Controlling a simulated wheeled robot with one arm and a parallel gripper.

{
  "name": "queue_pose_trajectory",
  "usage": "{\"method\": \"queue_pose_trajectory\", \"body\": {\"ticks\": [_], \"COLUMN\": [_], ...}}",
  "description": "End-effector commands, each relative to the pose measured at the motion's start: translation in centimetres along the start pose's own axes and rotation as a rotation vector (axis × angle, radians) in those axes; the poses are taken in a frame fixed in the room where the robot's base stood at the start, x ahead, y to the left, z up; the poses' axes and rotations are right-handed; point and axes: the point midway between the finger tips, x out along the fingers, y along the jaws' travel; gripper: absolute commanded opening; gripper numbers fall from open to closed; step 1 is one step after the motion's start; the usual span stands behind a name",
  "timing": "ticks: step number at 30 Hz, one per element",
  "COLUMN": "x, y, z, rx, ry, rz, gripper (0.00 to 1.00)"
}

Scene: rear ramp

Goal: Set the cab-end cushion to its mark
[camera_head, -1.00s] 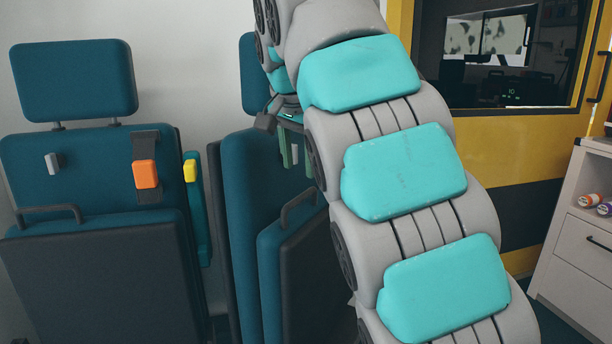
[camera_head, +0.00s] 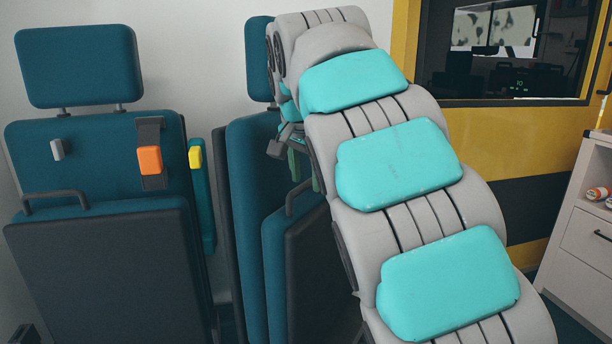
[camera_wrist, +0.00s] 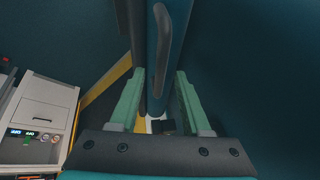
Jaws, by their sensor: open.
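The cab-end cushion (camera_head: 278,260) is the dark teal, folded-up seat pad nearer the yellow bulkhead, upright and partly hidden by my arm. Its grey bar handle (camera_head: 298,196) rises from its top edge. My gripper (camera_head: 305,172) is just above that handle, its green fingers open and pointing down. In the wrist view the open fingers of my gripper (camera_wrist: 159,88) stand either side of the dark handle (camera_wrist: 161,55) and the cushion's narrow edge. Gaps show on both sides; I cannot tell whether the handle lies at fingertip depth. No mark is identifiable.
A second folded seat (camera_head: 105,265) stands at left, with an orange buckle (camera_head: 149,160) and a yellow one (camera_head: 195,157). The yellow bulkhead (camera_head: 490,145) and a white cabinet (camera_head: 585,225) stand at right. Bare wall shows behind the seats.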

Motion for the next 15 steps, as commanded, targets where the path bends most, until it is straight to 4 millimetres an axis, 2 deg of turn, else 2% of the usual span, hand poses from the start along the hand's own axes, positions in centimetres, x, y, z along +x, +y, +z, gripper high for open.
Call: {"method": "queue_pose_trajectory", "body": {"ticks": [5, 15], "x": [-0.04, -0.05], "y": [0.0, 0.01], "z": [0.01, 0.02], "rx": [0.0, 0.0], "ry": [0.0, 0.0], "rz": [0.0, 0.0], "gripper": [0.46, 0.08]}}
